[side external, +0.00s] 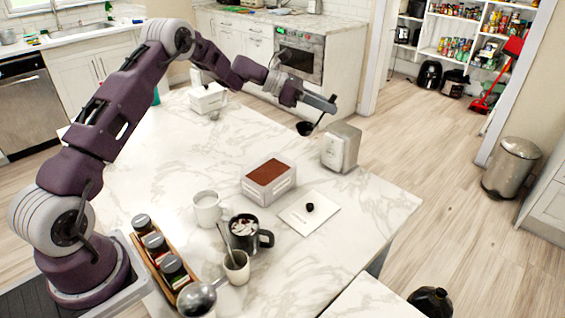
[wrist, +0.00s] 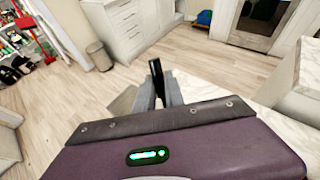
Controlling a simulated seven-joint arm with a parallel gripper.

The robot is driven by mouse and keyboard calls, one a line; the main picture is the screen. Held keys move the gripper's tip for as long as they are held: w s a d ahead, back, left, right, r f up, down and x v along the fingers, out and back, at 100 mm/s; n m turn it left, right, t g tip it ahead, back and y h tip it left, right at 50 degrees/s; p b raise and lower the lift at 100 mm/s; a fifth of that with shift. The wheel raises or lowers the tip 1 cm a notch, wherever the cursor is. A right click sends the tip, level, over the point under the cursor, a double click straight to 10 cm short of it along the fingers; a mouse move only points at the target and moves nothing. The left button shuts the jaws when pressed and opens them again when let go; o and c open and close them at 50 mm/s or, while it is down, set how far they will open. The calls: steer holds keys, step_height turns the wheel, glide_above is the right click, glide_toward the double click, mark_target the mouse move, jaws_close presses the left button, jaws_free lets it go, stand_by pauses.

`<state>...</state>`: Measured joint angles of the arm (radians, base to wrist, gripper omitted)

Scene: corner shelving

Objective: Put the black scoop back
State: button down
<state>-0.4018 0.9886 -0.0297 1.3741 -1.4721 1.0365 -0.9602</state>
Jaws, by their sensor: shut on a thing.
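My gripper (side external: 328,105) is shut on the black scoop (side external: 305,129) and holds it in the air, above the far right part of the marble island. The scoop's dark bowl hangs below the fingers, left of them in the side view. In the wrist view my gripper (wrist: 158,88) has a black handle (wrist: 157,76) between its fingers; the bowl is not clearly visible there. An open white box of brown powder (side external: 268,173) stands on the island, nearer the camera than the scoop and apart from it.
A metal napkin dispenser (side external: 341,147) stands close to the scoop. A white napkin (side external: 298,218) bears a small dark item. A white mug (side external: 207,208), black mug (side external: 245,235), spoon cup (side external: 236,268) and jar rack (side external: 162,262) stand nearer. A white box (side external: 208,98) stands behind.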

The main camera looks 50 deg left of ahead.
steer(key=w+a+n+t+y, duration=0.2)
steer(key=a+n+t+y, duration=0.35)
steer(key=a, duration=1.05)
steer(key=shift+n+g+y, duration=0.55)
steer(key=shift+n+y, duration=0.2)
steer(key=shift+n, duration=0.2)
steer(key=f, duration=1.8)
steer(key=shift+s+d, duration=0.1)
steer(key=shift+s, duration=0.1)
steer(key=c, duration=1.8)
jaws_free()
steer(key=shift+f, duration=0.1)
steer(key=o, duration=0.4)
